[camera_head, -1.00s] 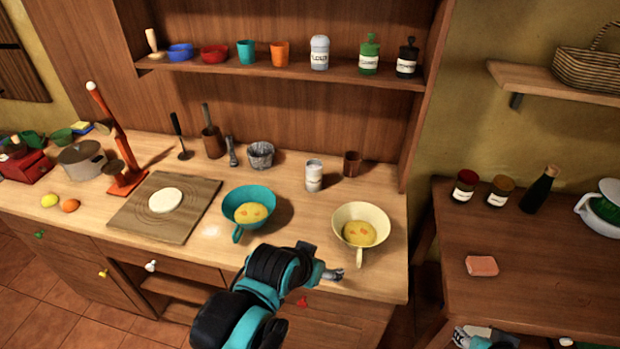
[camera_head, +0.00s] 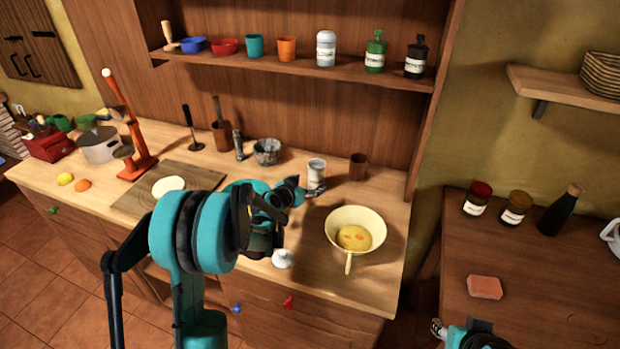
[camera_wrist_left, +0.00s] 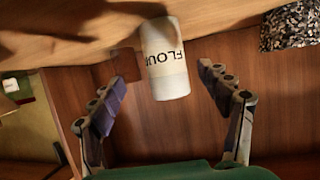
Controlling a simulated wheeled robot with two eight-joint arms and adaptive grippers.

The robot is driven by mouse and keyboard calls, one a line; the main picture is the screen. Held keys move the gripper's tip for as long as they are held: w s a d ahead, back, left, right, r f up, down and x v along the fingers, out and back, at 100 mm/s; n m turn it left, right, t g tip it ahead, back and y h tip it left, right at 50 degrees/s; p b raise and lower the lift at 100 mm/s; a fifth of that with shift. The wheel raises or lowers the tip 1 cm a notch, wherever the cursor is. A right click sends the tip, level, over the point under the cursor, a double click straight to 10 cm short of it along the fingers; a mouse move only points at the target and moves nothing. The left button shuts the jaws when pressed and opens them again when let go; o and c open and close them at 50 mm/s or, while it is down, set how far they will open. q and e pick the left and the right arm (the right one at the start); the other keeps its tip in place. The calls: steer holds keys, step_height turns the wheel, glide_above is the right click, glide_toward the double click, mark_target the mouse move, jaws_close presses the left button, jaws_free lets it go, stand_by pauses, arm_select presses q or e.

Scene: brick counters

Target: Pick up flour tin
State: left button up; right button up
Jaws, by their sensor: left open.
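My left gripper (camera_head: 316,191) is just in front of the tin in the head view. In the left wrist view my left gripper (camera_wrist_left: 160,76) is open, with one finger on each side of the tin and gaps between. Whether it is level with the tin is hard to tell. My right gripper (camera_head: 438,328) shows only partly at the bottom edge.
A brown cup (camera_head: 358,167) stands close to the right of the tin. A grey stone mortar (camera_head: 267,152) is to its left. A cream colander (camera_head: 370,217) with yellow food sits in front right. The shelf (camera_head: 300,71) with jars and cups hangs above.

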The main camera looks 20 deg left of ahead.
mark_target(316, 176)
arm_select(q)
steer(key=x, duration=0.2)
steer(key=shift+w+a+f+b, duration=0.1)
steer(key=shift+w+f+b, duration=0.15)
steer(key=shift+w+b, duration=0.1)
steer(key=x, duration=0.1)
steer(key=b+x, duration=0.1)
steer(key=x, duration=0.1)
steer(key=a+b+x, duration=0.1)
steer(key=x, duration=0.1)
steer(key=shift+w+d, duration=0.25)
steer(key=shift+s+r, duration=0.1)
steer(key=shift+c, duration=0.5)
steer(key=c, duration=1.4)
